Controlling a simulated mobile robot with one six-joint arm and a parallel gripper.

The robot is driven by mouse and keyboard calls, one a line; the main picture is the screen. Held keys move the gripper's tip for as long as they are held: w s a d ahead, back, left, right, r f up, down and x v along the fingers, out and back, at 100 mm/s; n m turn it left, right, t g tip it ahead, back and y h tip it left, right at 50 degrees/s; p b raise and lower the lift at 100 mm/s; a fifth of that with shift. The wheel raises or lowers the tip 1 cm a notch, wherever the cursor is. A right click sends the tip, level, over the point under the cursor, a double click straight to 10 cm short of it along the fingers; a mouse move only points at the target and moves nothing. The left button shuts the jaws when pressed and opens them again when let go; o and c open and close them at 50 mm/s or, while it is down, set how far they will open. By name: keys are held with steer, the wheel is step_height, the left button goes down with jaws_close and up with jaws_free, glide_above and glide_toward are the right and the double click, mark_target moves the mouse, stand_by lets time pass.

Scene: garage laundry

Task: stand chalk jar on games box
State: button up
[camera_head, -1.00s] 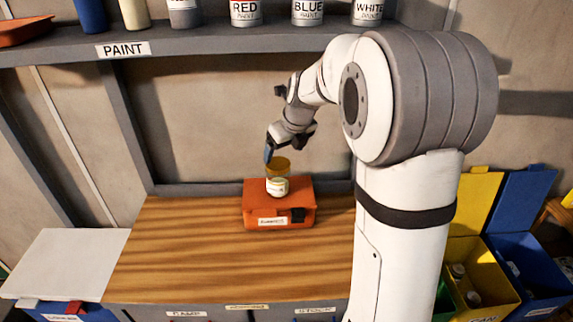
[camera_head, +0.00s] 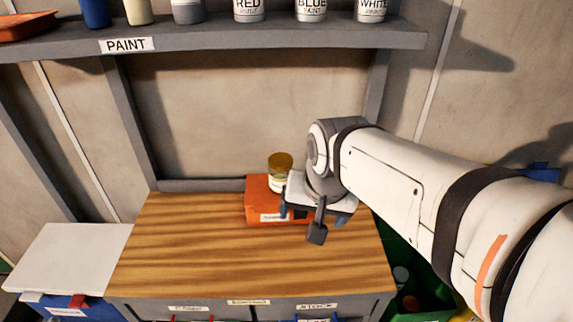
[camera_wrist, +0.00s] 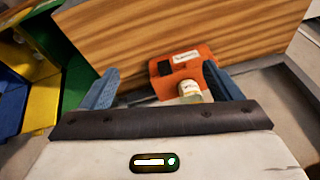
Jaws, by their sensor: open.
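The chalk jar (camera_head: 279,181) has a gold lid and a pale label, and stands upright on the orange games box (camera_head: 259,204) at the back of the wooden worktop. My gripper (camera_head: 313,212) is open and empty, in front of the box's right part and just right of the jar. It hides much of the box in the head view. In the wrist view, the jar (camera_wrist: 189,90) and the box (camera_wrist: 168,84) show beyond the open blue fingers, the jar nearer the right finger.
The striped wooden worktop (camera_head: 200,255) is clear in front of and left of the box. A shelf labelled PAINT (camera_head: 210,43) with several cans runs above. A white lid (camera_head: 65,258) lies at left. Green and yellow bins (camera_wrist: 40,85) stand beside the worktop.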

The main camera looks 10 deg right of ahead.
steer(key=s+n, duration=0.2)
steer(key=s+f+n, duration=0.1)
steer(key=n, duration=0.1)
steer(key=shift+s+d+f, duration=0.1)
steer(key=shift+s+d, duration=0.1)
steer(key=shift+s, duration=0.15)
steer(key=shift+b+x, duration=0.7)
steer(key=shift+x, duration=0.1)
steer(key=shift+s, duration=0.15)
